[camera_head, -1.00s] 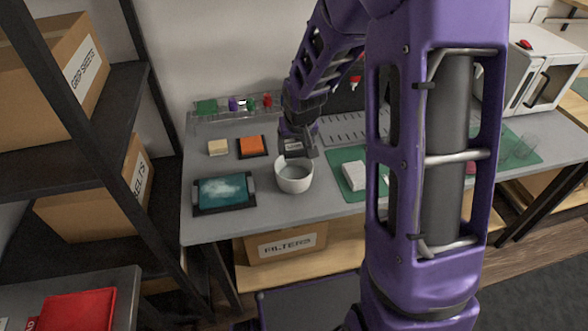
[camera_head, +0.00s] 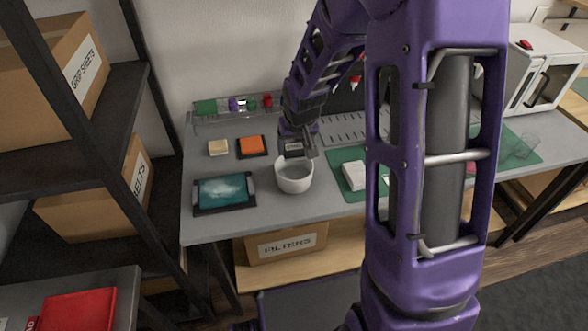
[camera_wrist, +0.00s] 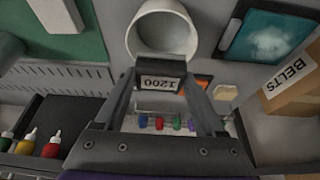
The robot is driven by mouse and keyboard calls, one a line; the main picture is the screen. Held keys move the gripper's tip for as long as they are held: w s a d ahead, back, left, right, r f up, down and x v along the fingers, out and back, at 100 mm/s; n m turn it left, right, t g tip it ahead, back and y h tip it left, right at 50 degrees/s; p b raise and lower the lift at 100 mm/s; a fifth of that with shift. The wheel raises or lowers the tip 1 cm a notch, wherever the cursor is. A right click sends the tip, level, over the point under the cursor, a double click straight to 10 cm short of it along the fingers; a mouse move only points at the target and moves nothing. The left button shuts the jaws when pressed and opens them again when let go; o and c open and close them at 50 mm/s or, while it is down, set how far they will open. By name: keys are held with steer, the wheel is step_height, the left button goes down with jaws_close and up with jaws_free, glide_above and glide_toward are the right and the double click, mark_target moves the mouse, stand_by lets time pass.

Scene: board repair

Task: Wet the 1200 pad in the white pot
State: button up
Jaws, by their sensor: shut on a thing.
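The 1200 pad (camera_wrist: 160,80) is dark with a white label reading 1200, held between the fingertips of my gripper (camera_wrist: 160,86) in the wrist view. In the head view my gripper (camera_head: 294,149) is just behind the white pot (camera_head: 294,182), near its far rim. The pot stands upright on the grey bench and is open at the top. In the wrist view the pot (camera_wrist: 142,50) lies beyond the pad, and the pad overlaps its near rim in the picture. I cannot tell whether pad and pot touch.
An orange pad (camera_head: 252,146) on a dark holder and a beige block (camera_head: 218,148) lie left of the gripper. A teal panel (camera_head: 224,191) is at the front left. A white block (camera_head: 353,176) rests on a green mat (camera_head: 346,155).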

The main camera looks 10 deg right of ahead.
mark_target(293, 143)
steer(key=shift+r, duration=0.1)
step_height(293, 143, up, 4)
steer(key=p, duration=0.3)
stand_by(0.5)
